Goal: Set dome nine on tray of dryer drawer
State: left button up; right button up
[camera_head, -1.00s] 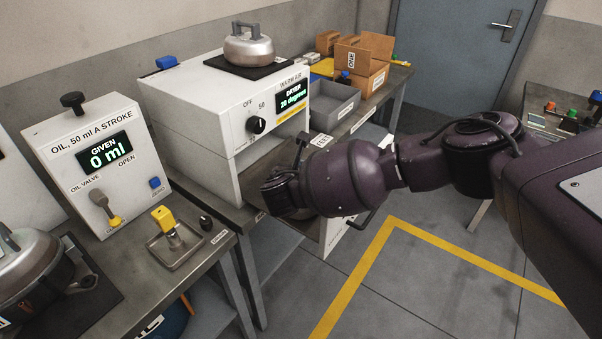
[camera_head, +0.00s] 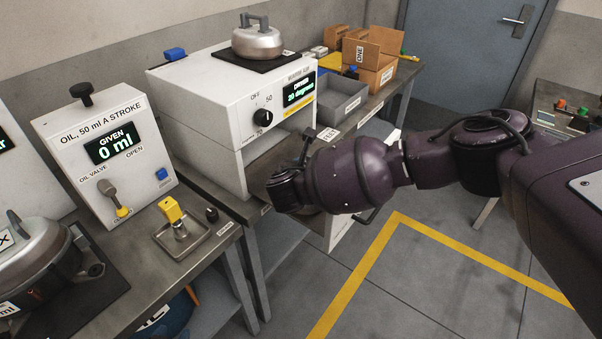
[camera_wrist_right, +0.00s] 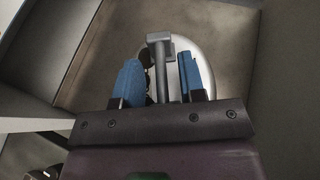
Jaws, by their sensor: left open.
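In the right wrist view, a pale metal dome (camera_wrist_right: 207,62) with a grey bar handle (camera_wrist_right: 167,66) sits on a flat brownish-grey surface (camera_wrist_right: 232,30). No number shows on it. My right gripper (camera_wrist_right: 160,72) is open, with blue fingers on either side of the handle and a gap visible. In the head view my right arm reaches into the pulled-out dryer drawer (camera_head: 341,234); its wrist hides the fingers and most of the tray. The white dryer (camera_head: 215,95) carries another handled dome (camera_head: 258,42) on a black mat. My left gripper is not recognisable in view.
An oil dispenser (camera_head: 100,170) and a small tray with a yellow-topped part (camera_head: 175,220) stand left of the dryer. A lidded compressor (camera_head: 35,262) is at lower left. A grey bin (camera_head: 342,100) and boxes (camera_head: 375,70) stand behind. The floor right of the drawer is clear.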

jog(key=v, duration=1.1)
jog(key=shift+s+p, duration=0.2)
jog(key=shift+p, duration=0.2)
jog(key=shift+a, duration=0.1)
jog(key=s+a+f+m+g+y, duration=0.6)
jog(key=s+a+f+m+y, duration=0.15)
jog(key=s+f+m, duration=0.2)
jog(key=s+d+f+m+t+h, duration=0.1)
jog(key=s+d+f+m, duration=0.2)
jog(key=d, duration=0.9)
jog(key=s+d+f+m+t+h, duration=0.2)
jog(key=s+d+f+m, duration=0.2)
jog(key=s+d+m, duration=0.3)
jog(key=s+d+f+m+t+h, duration=0.1)
jog(key=s+d+f+m, duration=0.3)
jog(key=d+m, duration=0.9)
jog(key=s+d, duration=0.1)
jog(key=d, duration=0.4)
jog(key=shift+d+f+t, duration=0.2)
jog(key=shift+d+t, duration=0.2)
